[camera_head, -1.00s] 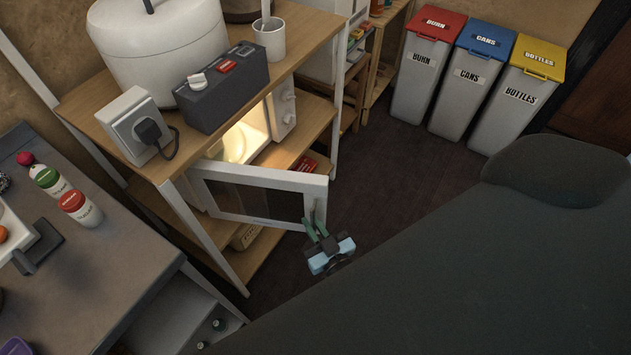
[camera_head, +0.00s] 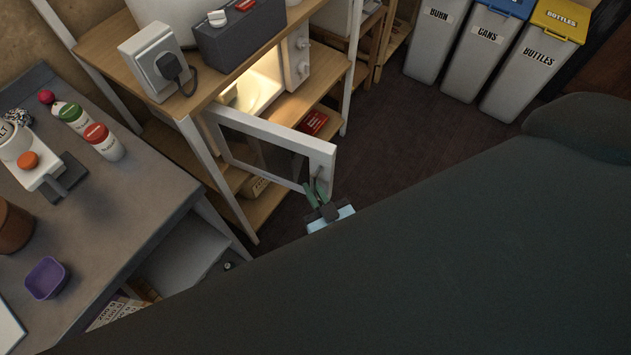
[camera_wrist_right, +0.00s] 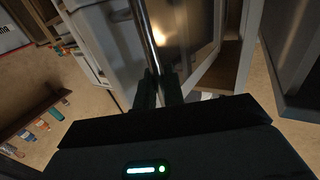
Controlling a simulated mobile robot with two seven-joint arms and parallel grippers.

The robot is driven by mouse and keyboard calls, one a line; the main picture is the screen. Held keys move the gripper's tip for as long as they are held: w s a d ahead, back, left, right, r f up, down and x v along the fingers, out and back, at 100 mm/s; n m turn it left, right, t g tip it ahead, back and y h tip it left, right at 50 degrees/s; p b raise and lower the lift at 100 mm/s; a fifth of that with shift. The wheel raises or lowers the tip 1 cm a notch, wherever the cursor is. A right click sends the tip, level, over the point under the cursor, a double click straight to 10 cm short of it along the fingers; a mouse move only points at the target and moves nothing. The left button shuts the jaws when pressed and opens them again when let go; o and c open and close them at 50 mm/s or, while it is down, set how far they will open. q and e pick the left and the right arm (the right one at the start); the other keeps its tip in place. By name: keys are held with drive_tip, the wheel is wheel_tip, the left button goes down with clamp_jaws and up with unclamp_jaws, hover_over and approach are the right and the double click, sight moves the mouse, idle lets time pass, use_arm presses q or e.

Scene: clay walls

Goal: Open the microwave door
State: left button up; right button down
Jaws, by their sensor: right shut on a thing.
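The microwave (camera_head: 297,62) sits on a wooden shelf with its inside lit. Its white-framed door (camera_head: 262,128) stands swung well out from the body, with a dark window. My right gripper (camera_head: 317,192) is at the door's free edge, shut on the door handle. In the right wrist view the handle (camera_wrist_right: 150,45) is a metal bar running between the fingers (camera_wrist_right: 157,90). The lit inside of the microwave shows beyond it. A large dark part of mine hides the lower right of the head view. My left gripper is not in view.
A grey counter (camera_head: 150,205) with bottles, a purple bowl (camera_head: 47,278) and other items stands at the left. A socket box (camera_head: 150,60) and a dark grey box (camera_head: 238,35) sit above the microwave. Several bins (camera_head: 535,60) stand at the back right. Dark floor between is clear.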

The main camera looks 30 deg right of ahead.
drive_tip(key=c, duration=1.6)
unclamp_jaws()
drive_tip(key=shift+o, duration=0.2)
drive_tip(key=s, duration=0.7)
drive_tip(key=shift+s, duration=0.35)
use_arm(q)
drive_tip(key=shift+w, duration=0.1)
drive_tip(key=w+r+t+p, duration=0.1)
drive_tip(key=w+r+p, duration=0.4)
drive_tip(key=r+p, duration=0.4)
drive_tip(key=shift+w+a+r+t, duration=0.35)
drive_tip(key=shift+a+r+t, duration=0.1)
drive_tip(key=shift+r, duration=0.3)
use_arm(e)
drive_tip(key=s+d+r+g, duration=0.1)
drive_tip(key=s+r+g, duration=0.1)
drive_tip(key=s, duration=0.4)
drive_tip(key=s+d+r+n+g+y, duration=0.1)
drive_tip(key=s+r+g, duration=0.1)
drive_tip(key=s+g, duration=0.2)
drive_tip(key=s+d+r+g, duration=0.1)
drive_tip(key=s+d+g, duration=0.1)
drive_tip(key=s, duration=0.7)
drive_tip(key=shift+r+n+g+y, duration=0.3)
drive_tip(key=shift+r+n+g, duration=0.1)
drive_tip(key=shift+g, duration=0.2)
